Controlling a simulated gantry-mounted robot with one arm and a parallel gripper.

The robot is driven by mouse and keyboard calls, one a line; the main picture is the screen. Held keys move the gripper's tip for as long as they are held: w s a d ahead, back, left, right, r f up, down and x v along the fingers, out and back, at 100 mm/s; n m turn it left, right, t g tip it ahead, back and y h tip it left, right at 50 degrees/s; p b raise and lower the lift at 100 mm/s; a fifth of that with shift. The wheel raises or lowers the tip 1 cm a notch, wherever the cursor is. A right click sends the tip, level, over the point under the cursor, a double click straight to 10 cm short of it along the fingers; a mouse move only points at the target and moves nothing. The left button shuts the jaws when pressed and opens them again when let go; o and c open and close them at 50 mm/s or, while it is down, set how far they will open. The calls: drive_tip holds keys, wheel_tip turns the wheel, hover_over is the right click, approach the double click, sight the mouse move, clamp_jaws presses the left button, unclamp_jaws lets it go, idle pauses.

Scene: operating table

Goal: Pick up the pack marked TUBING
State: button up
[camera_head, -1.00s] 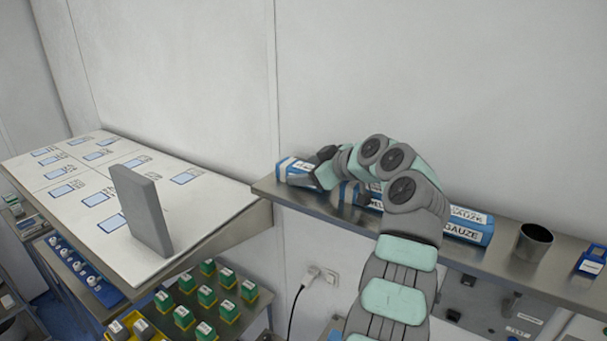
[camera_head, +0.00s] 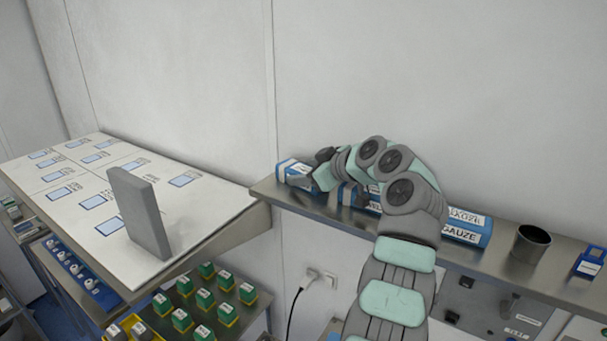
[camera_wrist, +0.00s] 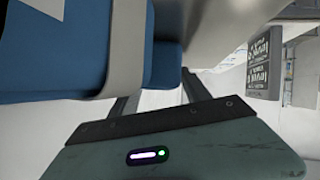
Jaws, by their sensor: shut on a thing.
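A blue pack with a white label (camera_head: 294,173) is at the left end of the wall shelf, beside my gripper (camera_head: 325,167). Its marking is too small to read, and I cannot make out the word TUBING anywhere. My gripper is low over the shelf, and my wrist hides part of the row of packs. In the wrist view, a blue pack with a grey band (camera_wrist: 65,52) fills the upper left. A blue end (camera_wrist: 167,68) shows between the two fingers of my gripper (camera_wrist: 160,95), which is shut on a blue pack. The grip itself is partly hidden.
Blue packs marked GAUZE (camera_head: 464,228) lie right of my wrist on the shelf (camera_head: 500,262). A sloped white board (camera_head: 190,225) with a grey block (camera_head: 139,212) is at left.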

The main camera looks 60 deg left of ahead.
sight(305, 170)
drive_tip(key=shift+r, duration=0.15)
clamp_jaws()
wheel_tip(305, 170, up, 8)
drive_tip(key=shift+r+b, duration=0.1)
drive_tip(key=shift+b, duration=0.3)
wheel_tip(305, 170, up, 11)
drive_tip(key=p, duration=1)
drive_tip(key=shift+r+p, duration=0.2)
drive_tip(key=shift+p, duration=0.2)
